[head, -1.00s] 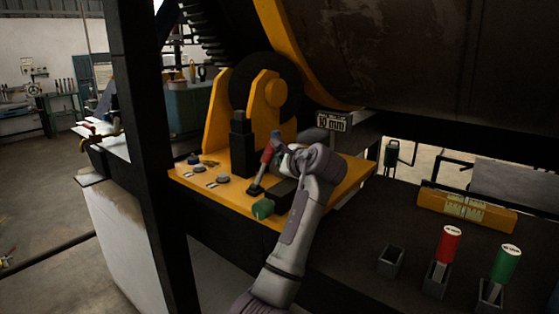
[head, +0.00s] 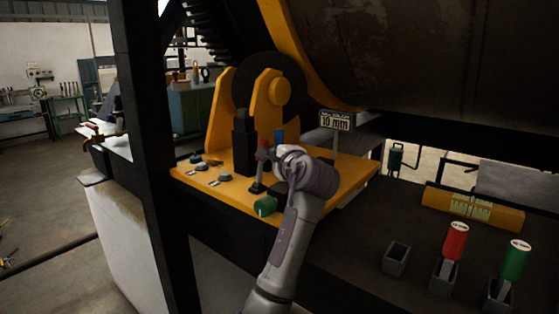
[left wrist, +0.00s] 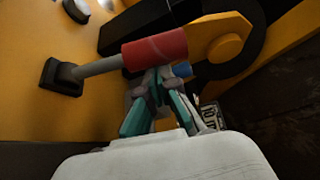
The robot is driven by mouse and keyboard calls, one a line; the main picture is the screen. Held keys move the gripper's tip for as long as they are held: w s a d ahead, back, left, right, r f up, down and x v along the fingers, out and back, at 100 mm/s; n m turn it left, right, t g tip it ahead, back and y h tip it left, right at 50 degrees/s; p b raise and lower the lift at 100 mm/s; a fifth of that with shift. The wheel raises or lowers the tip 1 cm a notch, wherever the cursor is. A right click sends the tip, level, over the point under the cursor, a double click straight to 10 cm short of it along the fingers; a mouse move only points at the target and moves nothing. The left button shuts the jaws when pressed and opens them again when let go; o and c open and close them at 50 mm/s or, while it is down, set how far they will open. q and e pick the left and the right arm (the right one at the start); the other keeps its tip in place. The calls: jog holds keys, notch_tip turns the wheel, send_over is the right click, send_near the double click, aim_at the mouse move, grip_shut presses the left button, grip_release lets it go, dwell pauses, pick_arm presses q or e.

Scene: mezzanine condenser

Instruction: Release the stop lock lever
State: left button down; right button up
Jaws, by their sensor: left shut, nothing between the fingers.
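A lever with a red grip (head: 262,150) and a grey shaft stands in a black base on the yellow plate (head: 340,180). I take it as the stop lock lever; no label shows on it. In the left wrist view its red grip (left wrist: 155,50) lies across the picture, just beyond my fingers. My left gripper (left wrist: 157,82) is shut with nothing between the fingers, right at the grip; whether it touches cannot be told. In the head view my left gripper (head: 274,152) is partly hidden by its own wrist. My right gripper is not in view.
A green knob (head: 265,205) is close below my left wrist. A blue part (head: 278,136) stands behind the gripper. Grey knobs (head: 200,168) sit left on the plate. Red (head: 456,241) and green (head: 515,260) handles stand at the right. A black post (head: 150,150) rises at left.

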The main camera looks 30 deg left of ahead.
pick_arm(q)
jog(key=shift+s+a+r+n+t+y+b, duration=0.15)
jog(key=shift+s+n+t+y+b, duration=0.35)
jog(key=shift+s+n+b, duration=0.8)
jog(key=shift+s+a+r+n+t+y+b, duration=0.1)
jog(key=shift+s+n+t+y+b, duration=0.1)
jog(key=shift+s+n+y+b, duration=0.8)
jog(key=shift+s+h, duration=0.3)
jog(key=shift+s, duration=0.25)
jog(key=shift+f, duration=0.15)
